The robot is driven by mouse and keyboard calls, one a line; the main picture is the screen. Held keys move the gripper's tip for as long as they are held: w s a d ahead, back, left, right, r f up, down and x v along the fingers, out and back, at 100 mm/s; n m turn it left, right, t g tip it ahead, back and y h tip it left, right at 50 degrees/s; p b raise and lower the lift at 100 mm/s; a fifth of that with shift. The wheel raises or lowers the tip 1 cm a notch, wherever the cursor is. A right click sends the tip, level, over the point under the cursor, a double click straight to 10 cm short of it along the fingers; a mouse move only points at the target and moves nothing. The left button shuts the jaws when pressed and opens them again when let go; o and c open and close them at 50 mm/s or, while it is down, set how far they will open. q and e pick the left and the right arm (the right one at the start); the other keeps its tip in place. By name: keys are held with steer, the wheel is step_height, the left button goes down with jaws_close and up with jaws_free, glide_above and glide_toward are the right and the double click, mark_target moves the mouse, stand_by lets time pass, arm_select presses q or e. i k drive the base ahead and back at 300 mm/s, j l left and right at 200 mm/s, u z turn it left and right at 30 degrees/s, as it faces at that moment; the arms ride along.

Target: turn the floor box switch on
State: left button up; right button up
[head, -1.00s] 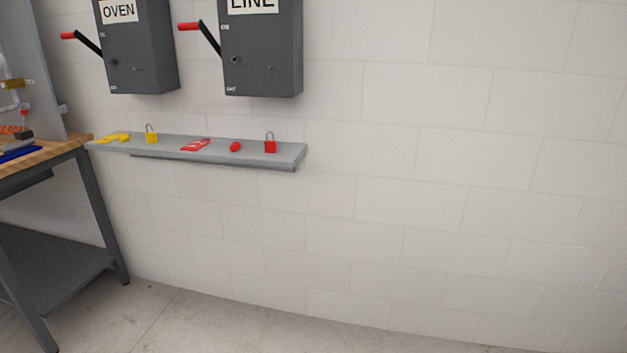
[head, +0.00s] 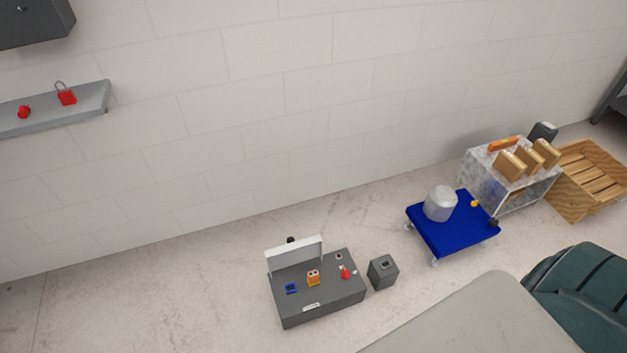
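A dark grey box (head: 318,305) sits on the floor near the bottom middle of the head view, with a pale lid (head: 295,255) standing up at its back. Its top carries a blue part (head: 291,288), an orange and yellow part (head: 313,277) and a red part (head: 346,272). A smaller dark grey box (head: 382,273) with a small light-rimmed fitting on top stands on the floor just right of it. I cannot tell which is the floor box, nor any switch position. Neither of my grippers is in view.
A blue cart (head: 455,239) carries a grey-white container (head: 440,204). Behind it are a pale stand (head: 520,195) with brown blocks and a wooden crate (head: 592,180). A light grey surface (head: 470,320) covers the lower right. Floor left of the boxes is clear.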

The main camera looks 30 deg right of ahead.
mark_target(345, 273)
steer(key=z, duration=0.85)
